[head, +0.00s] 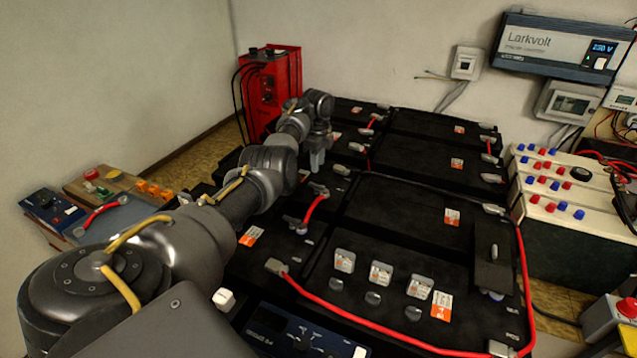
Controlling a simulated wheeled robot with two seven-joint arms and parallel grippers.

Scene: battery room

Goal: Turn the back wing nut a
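My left gripper (317,162) points down over the back left part of the black battery bank (395,200). Its fingers are small and seen edge-on, so I cannot tell whether they are open or touching anything. Grey terminal fittings sit along the bank: one (341,170) just right of the fingers, one (318,189) below them at a red cable end, and one (357,147) further back. Which of these is the back wing nut a is not clear; it may be hidden by my gripper. My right gripper is not in view.
Red cables (370,320) run over the batteries' front and right side. A red charger unit (270,90) stands behind my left arm. A black upright block (491,252) is at the bank's right. White units with coloured terminals (550,185) stand further right.

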